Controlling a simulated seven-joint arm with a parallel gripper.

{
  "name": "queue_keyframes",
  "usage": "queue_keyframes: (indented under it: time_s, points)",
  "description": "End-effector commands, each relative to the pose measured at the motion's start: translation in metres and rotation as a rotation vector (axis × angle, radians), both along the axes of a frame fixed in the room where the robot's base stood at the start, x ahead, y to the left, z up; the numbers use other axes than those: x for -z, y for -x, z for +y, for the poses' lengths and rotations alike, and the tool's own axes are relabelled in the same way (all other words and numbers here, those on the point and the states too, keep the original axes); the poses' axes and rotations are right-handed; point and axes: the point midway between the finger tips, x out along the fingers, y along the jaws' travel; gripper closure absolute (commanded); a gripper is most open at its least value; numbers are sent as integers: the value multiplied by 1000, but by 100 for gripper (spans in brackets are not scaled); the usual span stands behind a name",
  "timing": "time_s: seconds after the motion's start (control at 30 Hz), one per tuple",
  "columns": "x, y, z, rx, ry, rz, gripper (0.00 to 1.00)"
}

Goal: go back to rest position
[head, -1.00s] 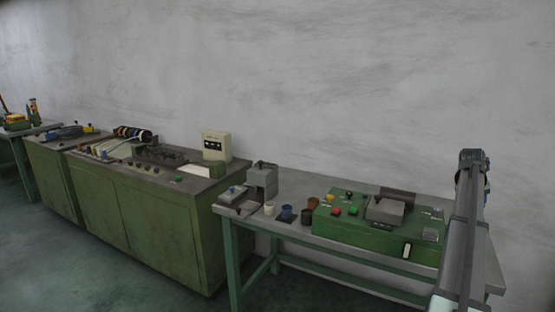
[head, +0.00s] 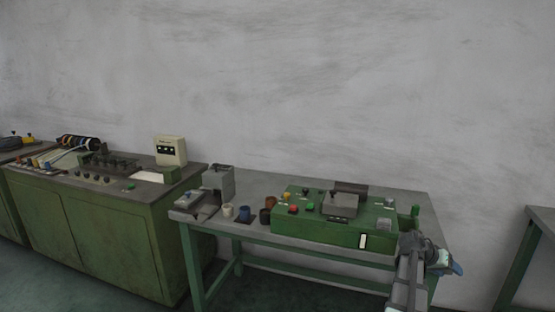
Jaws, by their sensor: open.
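My arm rises from the bottom right of the head view, folded low in front of the right end of the table. My gripper (head: 447,264) shows small at its far side, just past the table's right front corner. It points to the right and is open, with nothing seen in it. It is apart from the machine and the cups. Its fingers are partly hidden by my arm and too small to show in detail.
A green heading machine (head: 335,232) with coloured buttons stands on the grey table (head: 225,179). Several small cups (head: 228,210) and a grey device (head: 218,183) are left of it. A green cabinet (head: 100,232) is at left, another table (head: 541,222) at far right. The wall above is bare.

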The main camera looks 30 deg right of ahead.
Motion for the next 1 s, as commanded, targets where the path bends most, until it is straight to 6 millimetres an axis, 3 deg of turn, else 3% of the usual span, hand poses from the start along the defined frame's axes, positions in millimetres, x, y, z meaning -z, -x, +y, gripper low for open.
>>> queue_keyframes:
  time_s: [0.27,0.47,0.7,1.0]
  points:
    - [57,-38,47,-81,-103,18,41]
    - [119,-69,107,-169,-218,46,41]
    - [207,-98,211,-299,-396,101,41]
    - [299,-97,346,-443,-612,196,41]
